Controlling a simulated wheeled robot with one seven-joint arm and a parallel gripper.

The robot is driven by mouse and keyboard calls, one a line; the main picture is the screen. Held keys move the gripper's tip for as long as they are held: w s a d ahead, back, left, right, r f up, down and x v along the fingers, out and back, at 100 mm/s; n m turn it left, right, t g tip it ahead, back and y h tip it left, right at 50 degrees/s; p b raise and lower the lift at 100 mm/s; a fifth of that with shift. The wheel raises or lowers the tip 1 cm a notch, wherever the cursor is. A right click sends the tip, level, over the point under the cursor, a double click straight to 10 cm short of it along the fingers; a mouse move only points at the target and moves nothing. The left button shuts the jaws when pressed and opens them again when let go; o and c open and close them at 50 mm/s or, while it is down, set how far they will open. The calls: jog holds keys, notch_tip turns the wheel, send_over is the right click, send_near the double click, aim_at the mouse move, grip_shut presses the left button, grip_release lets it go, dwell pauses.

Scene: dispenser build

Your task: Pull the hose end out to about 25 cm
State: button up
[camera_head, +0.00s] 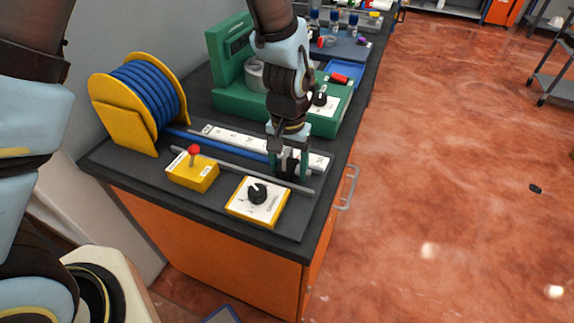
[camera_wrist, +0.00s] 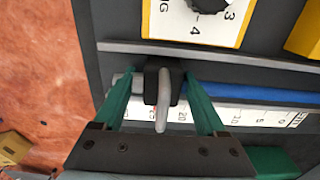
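The blue hose (camera_head: 215,143) runs from the yellow reel (camera_head: 125,128) along a white ruler strip (camera_head: 245,141). The black hose end (camera_wrist: 165,72), with a grey tab, also shows in the head view (camera_head: 288,168), partly hidden. In the wrist view it sits just beyond the ruler's 20 mark (camera_wrist: 182,115), on the side away from the reel. My gripper (camera_wrist: 159,74) is lowered around the hose end, one green finger on each side. A gap shows on the left finger's side; the right finger is very close to the block.
A yellow box with a red-topped lever (camera_head: 193,172) and one with a black dial (camera_head: 257,200) stand in front of a grey rail (camera_head: 245,172). A green machine (camera_head: 235,95) stands behind. The counter's right edge is near my gripper.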

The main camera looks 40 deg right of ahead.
jog(key=shift+o, duration=0.9)
notch_tip(320, 180, up, 11)
jog(key=shift+f+b, duration=0.1)
jog(key=shift+b, duration=1.15)
jog(key=w+a+r+n, duration=0.1)
jog(key=w+a+n, duration=0.4)
jog(key=w+a, duration=1)
jog(key=w+a+n+t, duration=0.1)
jog(key=a+n, duration=0.5)
jog(key=a, duration=1.7)
jog(key=shift+w+a+r+t, duration=0.15)
jog(key=shift+w+r+t, duration=0.15)
jog(key=shift+w, duration=0.3)
